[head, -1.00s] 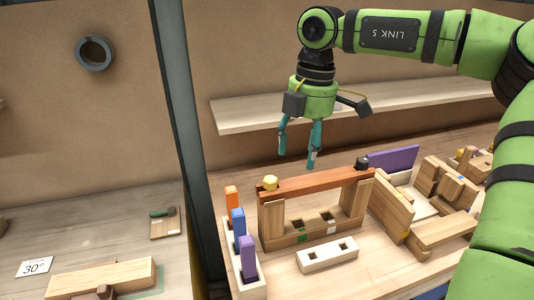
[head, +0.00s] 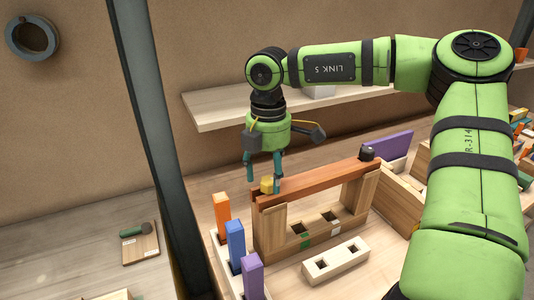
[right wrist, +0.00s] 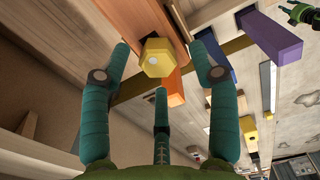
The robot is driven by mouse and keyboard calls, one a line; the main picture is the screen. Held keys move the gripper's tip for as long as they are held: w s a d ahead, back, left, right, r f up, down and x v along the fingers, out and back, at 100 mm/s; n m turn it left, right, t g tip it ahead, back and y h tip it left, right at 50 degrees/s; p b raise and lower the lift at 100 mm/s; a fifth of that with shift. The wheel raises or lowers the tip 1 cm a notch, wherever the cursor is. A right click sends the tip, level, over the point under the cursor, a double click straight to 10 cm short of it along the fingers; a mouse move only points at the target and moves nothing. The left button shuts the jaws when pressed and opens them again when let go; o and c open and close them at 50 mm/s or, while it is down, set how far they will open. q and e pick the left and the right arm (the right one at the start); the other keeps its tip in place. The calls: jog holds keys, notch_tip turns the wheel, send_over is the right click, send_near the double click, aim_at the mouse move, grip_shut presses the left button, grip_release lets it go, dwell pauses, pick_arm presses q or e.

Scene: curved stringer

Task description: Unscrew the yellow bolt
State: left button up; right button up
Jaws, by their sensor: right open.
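The yellow bolt (head: 267,184) stands at the left end of the reddish-brown beam (head: 318,181). Its hexagonal head, with a pale dot, also shows in the right wrist view (right wrist: 157,58). My right gripper (head: 264,191) points down over that end of the beam, fingertips at the bolt's height. In the right wrist view its three teal fingers (right wrist: 160,65) are open, spread around the bolt head with gaps visible. I cannot tell whether one fingertip touches the bolt.
A dark bolt (head: 367,153) sits at the beam's right end. Orange (head: 222,212), blue (head: 235,243) and purple (head: 252,275) blocks stand close at the left. A pale block with holes (head: 335,259) lies in front. A shelf (head: 215,110) is behind the gripper.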

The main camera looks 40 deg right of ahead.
jog(key=shift+w+f, duration=0.1)
jog(key=shift+f, duration=0.3)
jog(key=shift+a+f, duration=0.1)
jog(key=shift+f, duration=0.05)
grip_shut()
jog(key=shift+n+b, duration=0.3)
jog(key=shift+n, duration=0.7)
jog(key=n, duration=0.4)
jog(key=shift+b, duration=0.35)
pick_arm(q)
jog(key=shift+w+f, duration=0.3)
jog(key=shift+w, duration=0.2)
jog(key=shift+w+f, duration=0.25)
jog(key=shift+w, duration=0.25)
pick_arm(e)
jog(key=shift+n, duration=1.1)
